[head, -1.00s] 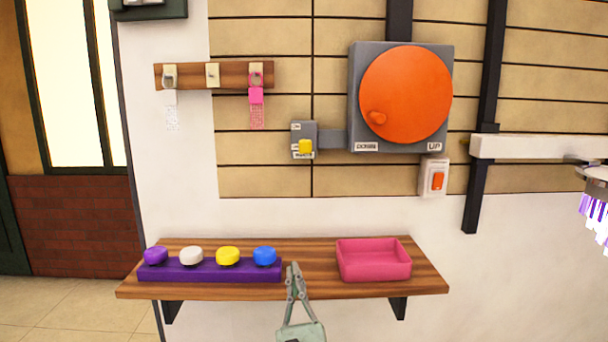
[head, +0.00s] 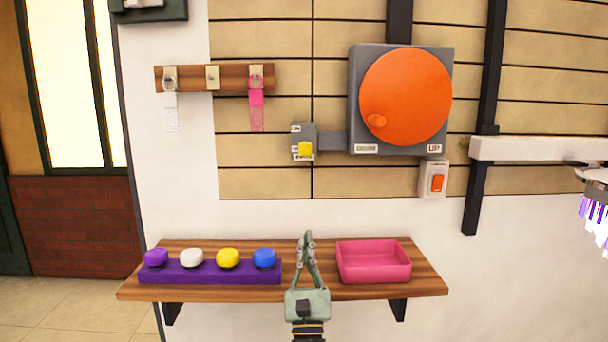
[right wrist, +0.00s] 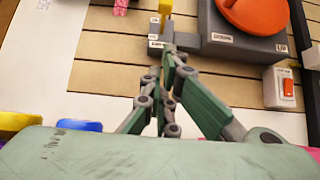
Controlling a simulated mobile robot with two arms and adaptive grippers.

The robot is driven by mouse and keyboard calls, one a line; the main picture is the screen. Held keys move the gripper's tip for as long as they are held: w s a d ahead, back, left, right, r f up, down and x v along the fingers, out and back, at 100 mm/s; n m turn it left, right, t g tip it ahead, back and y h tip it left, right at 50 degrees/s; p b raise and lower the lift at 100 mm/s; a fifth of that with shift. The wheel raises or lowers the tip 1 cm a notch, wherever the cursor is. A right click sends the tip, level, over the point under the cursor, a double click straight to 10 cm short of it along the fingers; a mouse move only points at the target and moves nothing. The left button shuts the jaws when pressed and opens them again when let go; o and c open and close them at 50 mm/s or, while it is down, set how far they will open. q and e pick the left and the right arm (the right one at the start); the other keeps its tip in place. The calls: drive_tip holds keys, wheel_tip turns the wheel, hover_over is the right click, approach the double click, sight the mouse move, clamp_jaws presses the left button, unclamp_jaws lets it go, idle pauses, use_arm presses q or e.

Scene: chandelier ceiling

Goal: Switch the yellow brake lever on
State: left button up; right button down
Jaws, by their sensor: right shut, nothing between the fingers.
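The yellow brake lever (head: 305,148) sits low on a small grey box (head: 298,132) on the wall, left of the orange wheel. In the right wrist view the lever (right wrist: 165,7) shows at the top, beyond my fingertips. My right gripper (head: 307,236) is shut and empty. It is in front of the shelf, well below the lever in the head view. In the right wrist view its closed fingertips (right wrist: 168,52) point up towards the grey box and partly cover it. My left gripper is not in view.
A wooden shelf (head: 210,293) carries a purple block with several coloured knobs and a pink tray (head: 373,275). The orange wheel (head: 405,95) stands out from the wall. An orange switch (head: 437,182) is below it. A white beam (head: 530,148) juts at right.

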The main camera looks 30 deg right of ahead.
sight(305, 147)
use_arm(q)
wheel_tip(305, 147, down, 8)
drive_tip(key=p, duration=0.2)
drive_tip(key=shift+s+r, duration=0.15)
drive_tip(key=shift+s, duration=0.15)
use_arm(e)
drive_tip(key=s+a+r+x, duration=0.1)
drive_tip(key=r+x, duration=0.1)
drive_tip(key=x, duration=1.4)
drive_tip(key=shift+r, duration=0.15)
drive_tip(key=shift+d, duration=0.1)
